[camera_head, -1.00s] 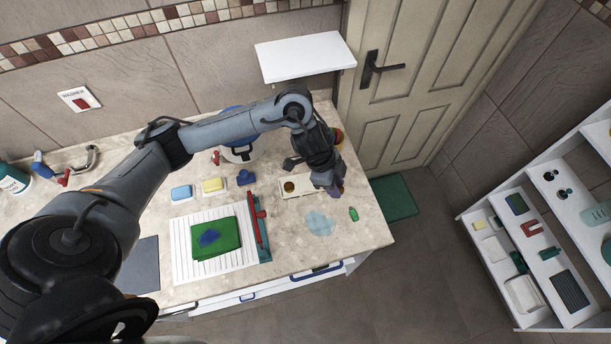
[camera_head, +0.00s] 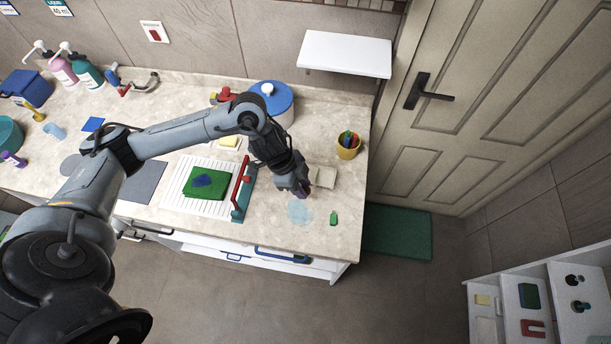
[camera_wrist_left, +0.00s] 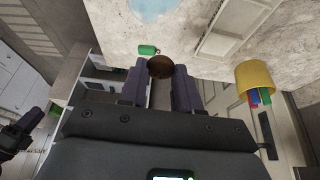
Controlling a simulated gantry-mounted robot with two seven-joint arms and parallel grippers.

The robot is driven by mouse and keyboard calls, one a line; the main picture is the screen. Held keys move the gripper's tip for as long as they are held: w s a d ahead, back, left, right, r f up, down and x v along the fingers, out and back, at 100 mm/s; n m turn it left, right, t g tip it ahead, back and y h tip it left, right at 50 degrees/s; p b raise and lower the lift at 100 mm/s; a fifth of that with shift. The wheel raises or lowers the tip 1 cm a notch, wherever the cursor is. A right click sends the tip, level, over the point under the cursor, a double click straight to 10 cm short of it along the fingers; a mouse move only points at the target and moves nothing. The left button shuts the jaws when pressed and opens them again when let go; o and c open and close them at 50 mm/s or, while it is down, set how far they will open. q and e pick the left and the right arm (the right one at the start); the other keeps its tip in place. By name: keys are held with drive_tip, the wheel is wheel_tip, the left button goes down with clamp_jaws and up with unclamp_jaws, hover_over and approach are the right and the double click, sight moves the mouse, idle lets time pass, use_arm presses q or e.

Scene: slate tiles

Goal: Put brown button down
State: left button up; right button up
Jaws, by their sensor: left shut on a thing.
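The brown button (camera_wrist_left: 160,67) is a dark brown round disc between the fingertips of my left gripper (camera_wrist_left: 160,78) in the left wrist view. The gripper is shut on it. In the head view my left gripper (camera_head: 303,190) points down over the right part of the counter, beside a cream tray (camera_head: 325,177) and a pale blue patch (camera_head: 299,211); the button is hidden there. The tray also shows in the left wrist view (camera_wrist_left: 217,43). What looks like my right gripper (camera_wrist_left: 24,125) is at the left edge of the wrist view, its jaws unclear.
A small green object (camera_head: 334,218) lies right of the blue patch. A yellow cup with pens (camera_head: 348,151) stands behind the tray. The counter's front right corner is clear.

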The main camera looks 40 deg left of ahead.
use_arm(q)
drive_tip(key=w+a+f, duration=0.2)
drive_tip(key=w, duration=0.1)
drive_tip(key=w+a+f, duration=0.4)
drive_tip(key=w, duration=0.1)
drive_tip(key=shift+w+a+f+b, duration=0.2)
drive_tip(key=shift+w+a+b, duration=0.1)
drive_tip(key=shift+a+b, duration=0.1)
drive_tip(key=shift+w+a+f, duration=0.2)
drive_tip(key=shift+w+f, duration=0.05)
drive_tip(key=shift+w, duration=0.05)
drive_tip(key=shift+f, duration=2)
use_arm(e)
drive_tip(key=shift+s+a+f, duration=0.1)
drive_tip(key=shift+a+f, duration=0.3)
use_arm(q)
drive_tip(key=shift+f, duration=0.15)
use_arm(e)
drive_tip(key=shift+f, duration=0.1)
use_arm(q)
drive_tip(key=o, duration=0.7)
